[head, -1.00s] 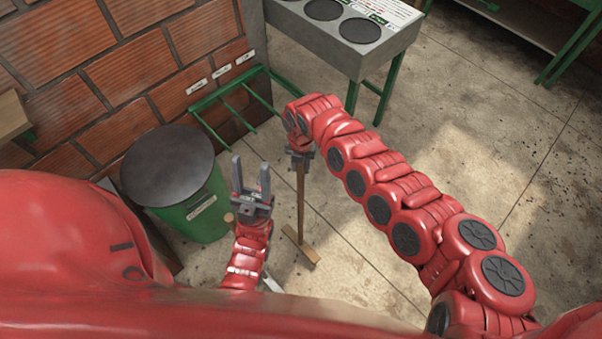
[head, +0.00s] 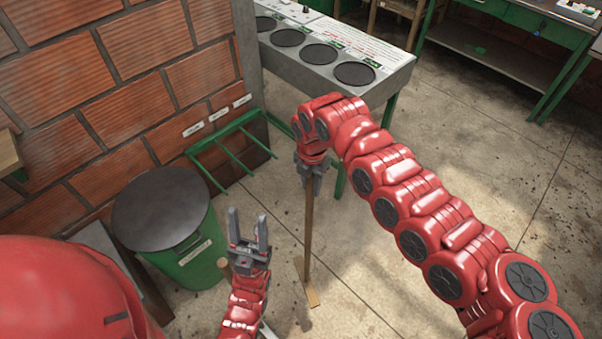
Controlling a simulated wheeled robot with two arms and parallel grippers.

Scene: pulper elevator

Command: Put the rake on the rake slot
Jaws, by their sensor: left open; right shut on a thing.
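My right gripper (head: 311,172) is shut on the rake (head: 308,235) near the top of its wooden handle. The rake hangs upright, with its wooden head (head: 307,285) low, at or near the floor; I cannot tell whether it touches. The rake slot appears to be part of the green rack (head: 232,150) on the brick wall, whose bars stick out below several small white labels (head: 217,114). The rake is to the right of the rack and apart from it. My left gripper (head: 248,225) is open and empty, left of the rake.
A green bin (head: 190,257) with a dark round lid (head: 161,208) stands left, below the rack. A grey counter (head: 330,60) with round dark plates stands behind my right gripper. A green table (head: 505,50) is at the back right. The floor at right is clear.

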